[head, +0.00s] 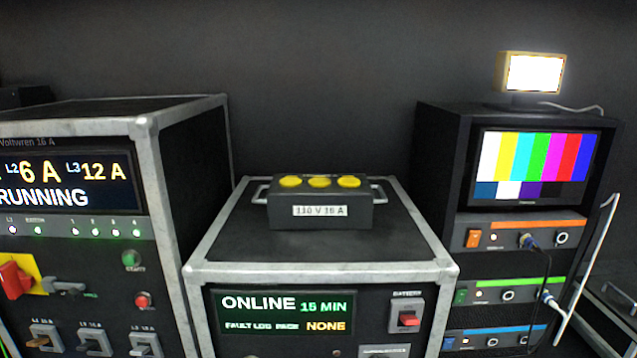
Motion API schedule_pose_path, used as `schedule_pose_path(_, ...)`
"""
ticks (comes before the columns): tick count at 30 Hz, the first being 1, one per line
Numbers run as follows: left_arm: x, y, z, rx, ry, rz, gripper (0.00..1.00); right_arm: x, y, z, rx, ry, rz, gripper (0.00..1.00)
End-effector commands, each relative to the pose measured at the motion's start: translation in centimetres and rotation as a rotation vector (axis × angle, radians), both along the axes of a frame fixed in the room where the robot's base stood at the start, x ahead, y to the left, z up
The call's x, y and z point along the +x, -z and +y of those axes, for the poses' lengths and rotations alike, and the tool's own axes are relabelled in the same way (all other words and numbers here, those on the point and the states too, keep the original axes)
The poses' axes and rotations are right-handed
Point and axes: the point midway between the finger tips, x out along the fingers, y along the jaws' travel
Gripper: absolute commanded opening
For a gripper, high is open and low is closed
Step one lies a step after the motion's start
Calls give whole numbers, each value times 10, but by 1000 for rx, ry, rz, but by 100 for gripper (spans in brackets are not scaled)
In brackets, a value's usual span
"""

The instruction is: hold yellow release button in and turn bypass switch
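Neither of my grippers shows in the head view. The middle rack case (320,270) has a front display (285,313) reading ONLINE, 15 MIN and fault log NONE. A red rocker switch (408,318) under a BATTERY label sits right of that display. The lower front of this case is cut off by the picture's bottom edge, with only the top of a small label plate (384,351) showing. I cannot make out a yellow release button or a switch marked bypass. A dark box (320,212) marked 110 V 16 A, with three yellow caps on top, stands on the case.
The left cabinet (150,126) has a display reading RUNNING, a red rotary handle (15,278) on a yellow plate, and several toggles below. The right rack (443,180) carries a colour-bar monitor (533,165), a lit lamp (534,73) and cabled units.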

Motion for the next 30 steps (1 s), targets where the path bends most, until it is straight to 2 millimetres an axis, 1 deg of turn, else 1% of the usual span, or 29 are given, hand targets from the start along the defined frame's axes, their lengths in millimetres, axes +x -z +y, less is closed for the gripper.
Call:
schedule_pose_path(4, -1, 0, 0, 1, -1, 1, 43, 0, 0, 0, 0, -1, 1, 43)
schedule_pose_path(5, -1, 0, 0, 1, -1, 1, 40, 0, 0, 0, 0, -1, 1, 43)
schedule_pose_path(12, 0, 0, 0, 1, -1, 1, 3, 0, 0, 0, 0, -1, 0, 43)
schedule_pose_path(13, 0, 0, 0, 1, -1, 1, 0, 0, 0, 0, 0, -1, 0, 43)
schedule_pose_path(30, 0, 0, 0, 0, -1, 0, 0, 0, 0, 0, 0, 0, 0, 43)
